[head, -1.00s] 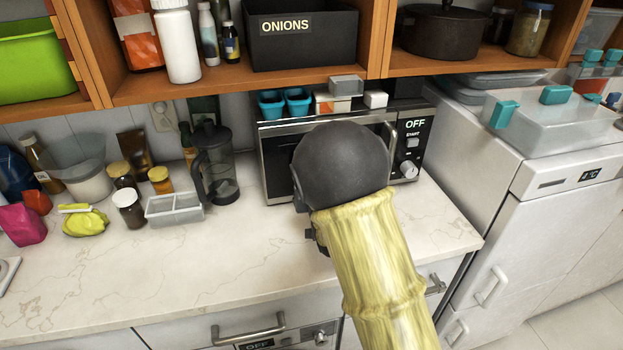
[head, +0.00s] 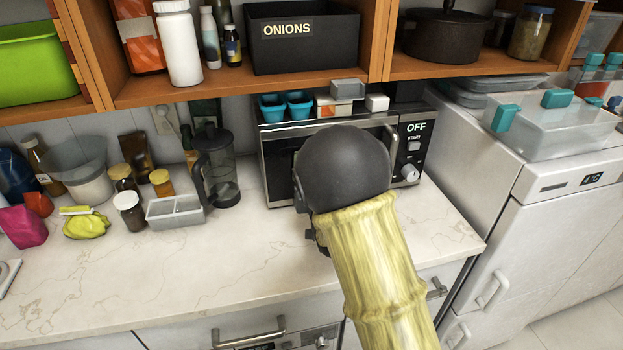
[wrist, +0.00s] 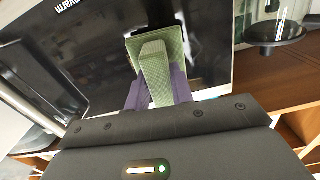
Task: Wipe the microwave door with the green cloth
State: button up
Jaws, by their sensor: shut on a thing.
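The microwave (head: 270,165) stands on the counter against the wall, its dark door partly hidden behind my arm in the head view. Its glossy door (wrist: 90,60) fills much of the wrist view. My gripper (wrist: 157,88) has purple fingers shut on the green cloth (wrist: 155,72), which is a folded, block-like pad held in front of the door. A wider green patch shows at the cloth's far end, against the door; I cannot tell whether it touches or is partly a reflection. In the head view my forearm hides the fingers and cloth.
Teal cups (head: 271,107) and small boxes sit on the microwave, close under the wooden shelf (head: 230,88). A French press (head: 217,170) and grey tray (head: 175,210) stand left of it. A white appliance (head: 540,220) is at right. The front counter (head: 200,270) is clear.

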jog(key=shift+w+a, duration=0.2)
jog(key=shift+w, duration=0.4)
jog(key=shift+d, duration=0.1)
jog(key=d+b, duration=0.1)
jog(key=d, duration=0.1)
jog(key=w+d, duration=0.1)
jog(key=shift+d+b, duration=0.35)
jog(key=shift+b, duration=0.05)
jog(key=shift+w+b, duration=0.1)
jog(key=shift+b, duration=0.25)
dwell(0.5)
jog(key=shift+s+a+b, duration=0.2)
jog(key=shift+a, duration=0.45)
jog(key=shift+s+a+b, duration=0.2)
jog(key=shift+s+a, duration=0.05)
jog(key=shift+a, duration=0.45)
jog(key=shift+s+a+b, duration=0.2)
jog(key=shift+a, duration=0.45)
jog(key=shift+s+d, duration=0.1)
